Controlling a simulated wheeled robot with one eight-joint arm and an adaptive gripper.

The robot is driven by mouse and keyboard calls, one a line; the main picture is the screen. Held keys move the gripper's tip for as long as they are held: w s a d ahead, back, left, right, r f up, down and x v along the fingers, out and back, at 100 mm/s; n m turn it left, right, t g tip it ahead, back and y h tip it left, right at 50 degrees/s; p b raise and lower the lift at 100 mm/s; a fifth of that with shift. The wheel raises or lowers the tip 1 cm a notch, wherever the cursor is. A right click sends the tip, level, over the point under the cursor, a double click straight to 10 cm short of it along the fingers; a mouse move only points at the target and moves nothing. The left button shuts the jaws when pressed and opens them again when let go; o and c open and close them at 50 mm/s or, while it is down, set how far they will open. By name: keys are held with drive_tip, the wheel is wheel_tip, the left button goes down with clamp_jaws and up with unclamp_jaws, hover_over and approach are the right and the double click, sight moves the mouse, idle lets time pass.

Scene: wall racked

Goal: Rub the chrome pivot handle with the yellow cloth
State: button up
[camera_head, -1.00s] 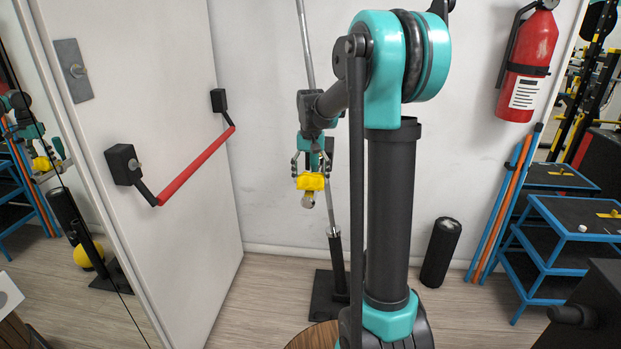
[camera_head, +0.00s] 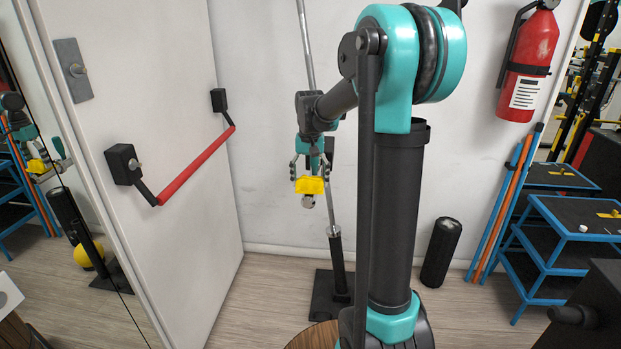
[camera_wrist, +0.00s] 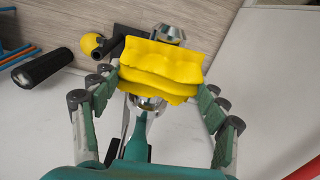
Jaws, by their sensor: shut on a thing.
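The yellow cloth (camera_head: 310,186) is a folded, wavy pad at the end of my gripper (camera_head: 309,175). In the wrist view the cloth (camera_wrist: 160,68) lies between the fingers, which are shut on it from both sides. The chrome pivot handle (camera_wrist: 167,34) shows past the far edge of the cloth, with more chrome below the near edge. The cloth covers its middle; whether they touch is hard to tell. In the head view a small piece of the handle (camera_head: 308,201) shows just under the cloth.
A slanted metal bar (camera_head: 309,50) rises from a black floor base (camera_head: 325,298) beside my gripper. The white door (camera_head: 140,60) with its red push bar (camera_head: 195,167) is at left. A black roller (camera_head: 440,252), blue rack (camera_head: 565,240) and fire extinguisher (camera_head: 528,66) are at right.

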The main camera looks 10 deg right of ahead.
sight(308, 191)
drive_tip(key=shift+s+a, duration=0.3)
drive_tip(key=shift+s, duration=0.5)
drive_tip(key=shift+s+a, duration=0.25)
drive_tip(key=shift+s, duration=0.55)
drive_tip(key=shift+r, duration=3.5)
drive_tip(key=shift+f, duration=0.1)
drive_tip(key=shift+f, duration=2.95)
